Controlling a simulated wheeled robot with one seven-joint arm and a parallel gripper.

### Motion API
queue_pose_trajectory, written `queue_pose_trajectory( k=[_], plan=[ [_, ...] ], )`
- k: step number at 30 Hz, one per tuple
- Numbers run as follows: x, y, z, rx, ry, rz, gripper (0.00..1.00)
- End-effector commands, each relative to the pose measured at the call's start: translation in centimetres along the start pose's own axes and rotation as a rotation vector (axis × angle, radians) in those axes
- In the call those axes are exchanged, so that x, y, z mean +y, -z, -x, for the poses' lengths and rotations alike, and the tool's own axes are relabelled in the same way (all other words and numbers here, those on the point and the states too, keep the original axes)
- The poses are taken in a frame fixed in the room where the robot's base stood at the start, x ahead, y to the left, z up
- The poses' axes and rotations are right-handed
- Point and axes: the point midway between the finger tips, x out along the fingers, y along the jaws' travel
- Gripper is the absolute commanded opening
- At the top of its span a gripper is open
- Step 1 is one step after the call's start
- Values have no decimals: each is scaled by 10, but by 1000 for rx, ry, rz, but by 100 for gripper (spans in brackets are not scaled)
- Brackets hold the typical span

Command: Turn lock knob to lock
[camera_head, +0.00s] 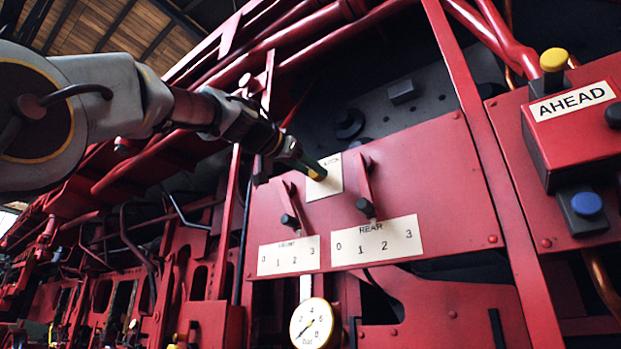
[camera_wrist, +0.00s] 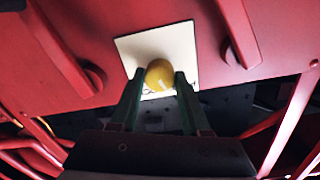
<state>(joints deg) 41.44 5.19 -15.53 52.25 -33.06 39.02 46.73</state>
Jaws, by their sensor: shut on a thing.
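The lock knob (camera_wrist: 158,72) is a yellow round knob with a pale mark on its face, on a white plate (camera_wrist: 182,40). In the head view the plate (camera_head: 325,187) sits on the red panel between two levers, with partly hidden lettering. My gripper (camera_head: 315,172) reaches it from the upper left and covers most of the knob there. In the wrist view my gripper (camera_wrist: 157,82) has its two green fingers on either side of the knob, shut on it. Most of the plate's lettering is hidden behind the fingers, so I cannot read which setting the knob points to.
The left lever (camera_head: 287,205) and the rear lever (camera_head: 364,188) stand close on both sides of the plate, above scales marked 0 to 3. A pressure gauge (camera_head: 312,324) is below. The AHEAD box (camera_head: 575,125) with yellow and blue buttons is at the right.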

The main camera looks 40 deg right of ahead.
Motion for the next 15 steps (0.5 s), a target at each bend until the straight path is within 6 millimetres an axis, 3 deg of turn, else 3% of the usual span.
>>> queue_pose_trajectory(
  k=[15],
  plan=[
    [1, 0, 0, -15, 3, -490, 0]
  ],
)
